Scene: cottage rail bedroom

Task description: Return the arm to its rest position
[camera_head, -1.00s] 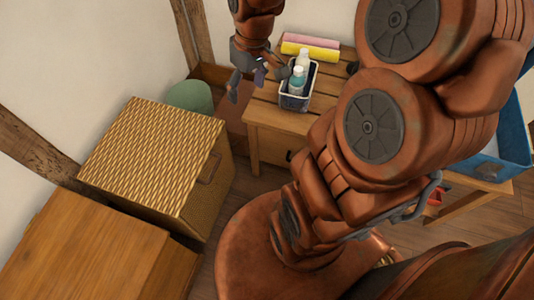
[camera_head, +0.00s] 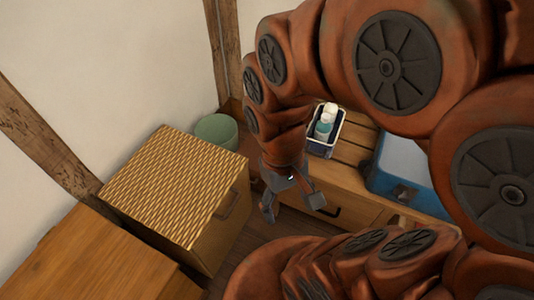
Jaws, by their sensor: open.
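My copper-coloured arm fills the right and upper middle of the head view. It arches over the wooden table and bends down at its far end. My gripper (camera_head: 292,208) hangs with its fingers pointing down, open and with nothing between them. In the picture it lies in front of the wooden table (camera_head: 335,190) and to the right of the wicker chest. My arm hides much of the table top.
A white basket (camera_head: 316,149) with bottles (camera_head: 325,122) stands on the table. The wicker chest (camera_head: 175,185), a wooden cabinet (camera_head: 85,262) and a green bin (camera_head: 217,130) are at left. Some floor (camera_head: 258,230) shows between chest and table.

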